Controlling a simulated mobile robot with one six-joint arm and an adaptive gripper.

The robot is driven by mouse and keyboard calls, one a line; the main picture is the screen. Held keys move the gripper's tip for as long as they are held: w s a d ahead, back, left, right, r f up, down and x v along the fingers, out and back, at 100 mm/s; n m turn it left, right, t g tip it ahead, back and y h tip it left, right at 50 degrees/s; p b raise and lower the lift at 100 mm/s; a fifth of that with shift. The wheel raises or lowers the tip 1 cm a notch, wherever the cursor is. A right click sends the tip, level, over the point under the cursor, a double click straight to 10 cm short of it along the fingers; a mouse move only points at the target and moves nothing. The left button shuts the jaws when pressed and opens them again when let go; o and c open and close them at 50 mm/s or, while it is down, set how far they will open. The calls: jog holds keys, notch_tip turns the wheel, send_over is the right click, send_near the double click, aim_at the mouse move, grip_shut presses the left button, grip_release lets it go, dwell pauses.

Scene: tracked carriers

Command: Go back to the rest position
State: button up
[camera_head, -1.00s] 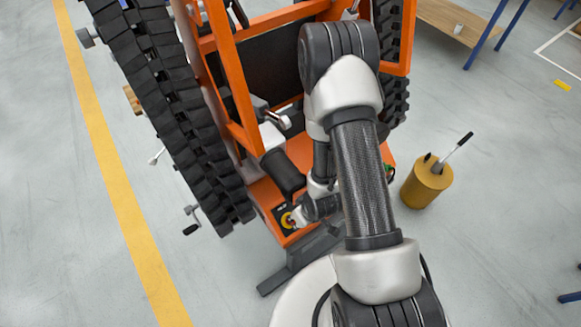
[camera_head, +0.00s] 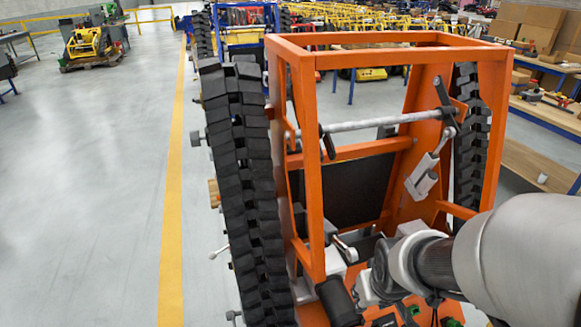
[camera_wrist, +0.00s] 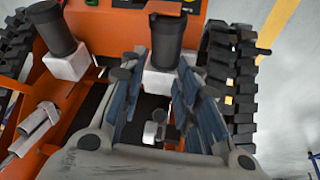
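In the wrist view my gripper (camera_wrist: 160,92) is open, its two dark padded fingers spread apart. No object is held between them. A small grey knob on the carrier shows in the gap between the fingers, lower down. The orange tracked carrier (camera_head: 312,170) stands in front of me in the head view, with black tracks (camera_head: 240,180) on its left and right. My arm reaches in from the lower right over the carrier's front. My fingertips cannot be made out in the head view.
The carrier's upright orange frame and a grey crossbar (camera_head: 375,124) rise close to my arm. Black cylinders on pale blocks (camera_wrist: 165,42) stand near my fingers. A yellow floor line (camera_head: 172,200) runs along the left, with open floor beyond. A wooden bench (camera_head: 540,165) stands at right.

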jog(key=s+a+r+m, duration=0.1)
jog(key=s+a+r, duration=0.1)
jog(key=s+r, duration=1.1)
jog(key=shift+s+a+r+m+y, duration=0.3)
jog(key=shift+s, duration=0.15)
